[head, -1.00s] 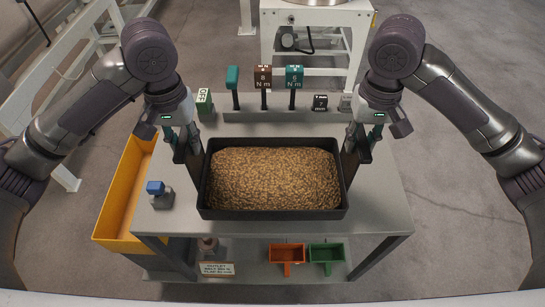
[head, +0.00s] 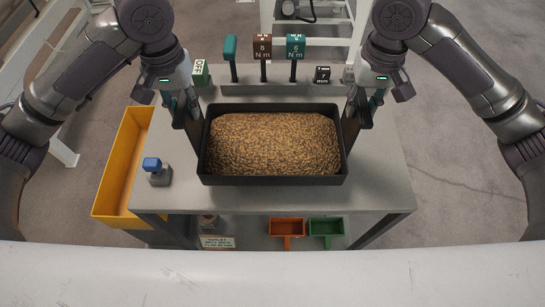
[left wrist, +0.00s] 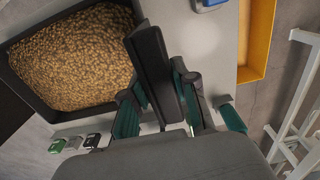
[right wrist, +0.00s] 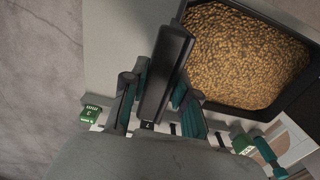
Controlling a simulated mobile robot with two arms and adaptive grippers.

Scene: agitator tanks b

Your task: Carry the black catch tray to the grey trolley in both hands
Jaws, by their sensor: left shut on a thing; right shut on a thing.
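The black catch tray (head: 272,181), filled with brown pellets or grain (head: 272,143), is over the top of a grey unit with a lower shelf, which looks like the grey trolley (head: 385,185). The tray looks level; I cannot tell if it touches the top. My left gripper (head: 188,120) is shut on the tray's left end. In the left wrist view a black upright piece (left wrist: 152,70) stands between its fingers. My right gripper (head: 352,120) is shut on the right end, with a like piece (right wrist: 166,75) in the right wrist view.
A blue-capped bottle (head: 157,172) stands left of the tray. Marked blocks, including a brown one (head: 263,47), stand along the back. A yellow bin (head: 120,170) is at the left side. A pale band (head: 270,272) crosses the foreground.

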